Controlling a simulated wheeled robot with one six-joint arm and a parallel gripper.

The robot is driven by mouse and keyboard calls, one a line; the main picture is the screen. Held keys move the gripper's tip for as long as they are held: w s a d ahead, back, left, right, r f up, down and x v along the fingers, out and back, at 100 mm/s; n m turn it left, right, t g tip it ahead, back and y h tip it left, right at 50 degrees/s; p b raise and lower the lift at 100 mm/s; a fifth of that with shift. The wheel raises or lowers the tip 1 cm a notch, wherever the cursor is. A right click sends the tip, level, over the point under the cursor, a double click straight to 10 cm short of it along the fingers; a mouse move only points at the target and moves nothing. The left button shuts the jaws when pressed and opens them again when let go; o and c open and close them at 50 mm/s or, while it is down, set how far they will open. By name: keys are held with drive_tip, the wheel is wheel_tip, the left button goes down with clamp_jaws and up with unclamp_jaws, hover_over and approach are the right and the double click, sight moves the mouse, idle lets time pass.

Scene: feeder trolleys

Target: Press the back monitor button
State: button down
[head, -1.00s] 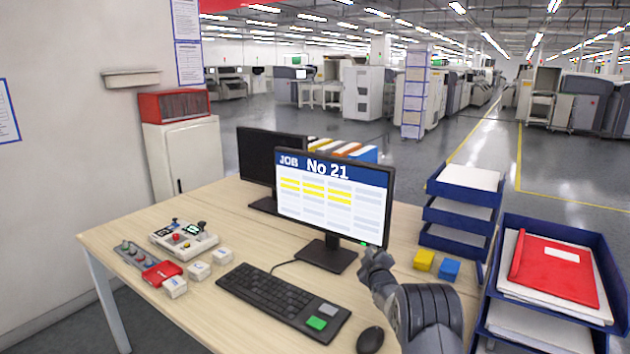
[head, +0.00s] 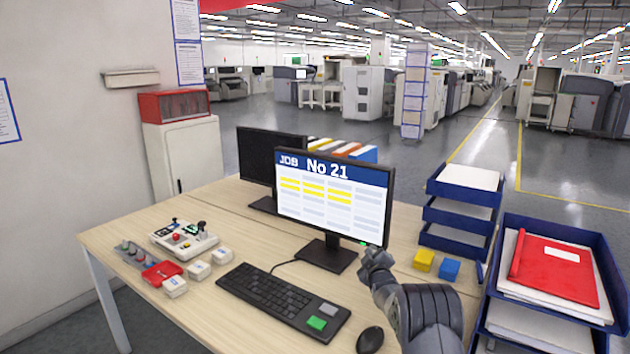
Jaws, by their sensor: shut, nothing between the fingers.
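The back monitor (head: 256,160) has a dark screen and stands at the far side of the desk, partly hidden behind the front monitor. No button on it can be made out. The front monitor (head: 333,200) is lit and reads "JOB No 21". A small green light (head: 364,243) shows at the lower right of its frame. My gripper (head: 374,257) is shut and empty, close to that lower right corner. I cannot tell whether it touches the frame. It is well to the right of the back monitor.
A keyboard (head: 270,295) and a mouse (head: 370,340) lie in front. A control box (head: 183,238) and small white blocks (head: 198,270) are at left. Yellow (head: 424,260) and blue (head: 449,269) blocks and paper trays (head: 455,240) are at right.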

drive_tip(key=shift+w+d+f, duration=0.1)
drive_tip(key=shift+w+d+b, duration=0.15)
drive_tip(key=shift+w+b, duration=0.1)
drive_tip(key=shift+b, duration=0.2)
drive_tip(key=shift+w+d, duration=0.1)
drive_tip(key=shift+w, duration=0.05)
drive_tip(key=shift+b, duration=0.3)
drive_tip(key=shift+s+a+b, duration=0.35)
drive_tip(key=shift+s+b, duration=0.2)
drive_tip(key=shift+b, duration=0.1)
drive_tip(key=shift+s+a+b, duration=0.55)
drive_tip(key=shift+s+b, duration=0.3)
drive_tip(key=shift+b, duration=0.2)
drive_tip(key=shift+s+a+b, duration=0.55)
drive_tip(key=shift+s+b, duration=0.25)
drive_tip(key=shift+b, duration=0.2)
drive_tip(key=shift+s+a+b, duration=0.55)
drive_tip(key=shift+s+b, duration=0.3)
drive_tip(key=shift+b, duration=0.2)
